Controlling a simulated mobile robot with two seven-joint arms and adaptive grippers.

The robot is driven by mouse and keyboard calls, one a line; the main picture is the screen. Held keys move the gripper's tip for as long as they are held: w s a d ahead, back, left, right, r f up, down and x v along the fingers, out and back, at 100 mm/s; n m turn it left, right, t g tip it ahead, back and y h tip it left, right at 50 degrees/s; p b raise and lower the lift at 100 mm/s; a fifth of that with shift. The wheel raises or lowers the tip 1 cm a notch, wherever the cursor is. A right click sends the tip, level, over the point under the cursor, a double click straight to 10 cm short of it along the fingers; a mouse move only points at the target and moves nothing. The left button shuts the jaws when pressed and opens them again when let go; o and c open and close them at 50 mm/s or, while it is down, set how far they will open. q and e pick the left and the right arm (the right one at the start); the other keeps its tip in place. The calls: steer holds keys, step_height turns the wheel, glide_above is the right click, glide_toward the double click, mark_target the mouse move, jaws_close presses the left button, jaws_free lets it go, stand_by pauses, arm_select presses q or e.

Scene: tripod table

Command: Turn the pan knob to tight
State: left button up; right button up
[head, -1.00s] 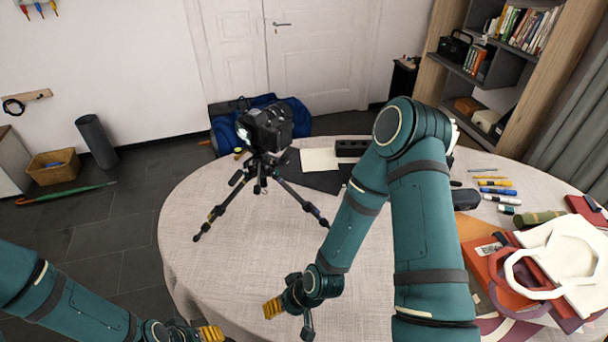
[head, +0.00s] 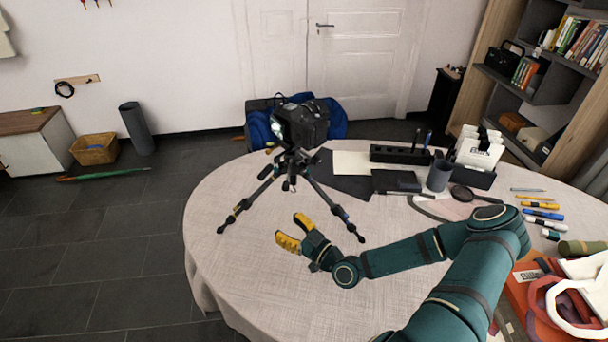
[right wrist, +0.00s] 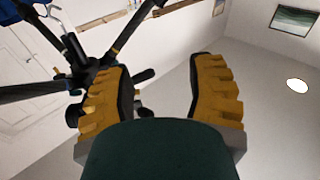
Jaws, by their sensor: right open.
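A black camera (head: 300,122) is mounted on a small black tripod (head: 292,172) standing with legs spread on the round table's left part. The pan knob is too small to pick out in the head view. My right gripper (head: 291,231) is open and empty, in front of the tripod, with its yellow fingers toward the left. In the right wrist view, the open yellow fingers (right wrist: 155,90) have a gap between them. The tripod's legs and dark knobs (right wrist: 92,75) show behind and beside the left finger, apart from the grip. My left gripper is out of view.
The table (head: 225,270) is clear around the tripod's front. Behind stand a black box (head: 400,154), a grey cup (head: 439,175) and papers. Pens (head: 540,205) and bags (head: 575,300) lie at the right.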

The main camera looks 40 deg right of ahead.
mark_target(303, 172)
steer(key=s+d+r+n+t+h, duration=0.1)
steer(key=s+d+r+t+h, duration=0.15)
steer(key=d, duration=0.25)
steer(key=s+d+r+t+h, duration=0.1)
steer(key=s+d+r+h, duration=0.15)
steer(key=d, duration=0.35)
steer(key=shift+y, duration=0.4)
steer(key=x, duration=1.3)
steer(key=shift+w+a+f, duration=0.1)
steer(key=shift+w+f, duration=0.1)
jaws_close()
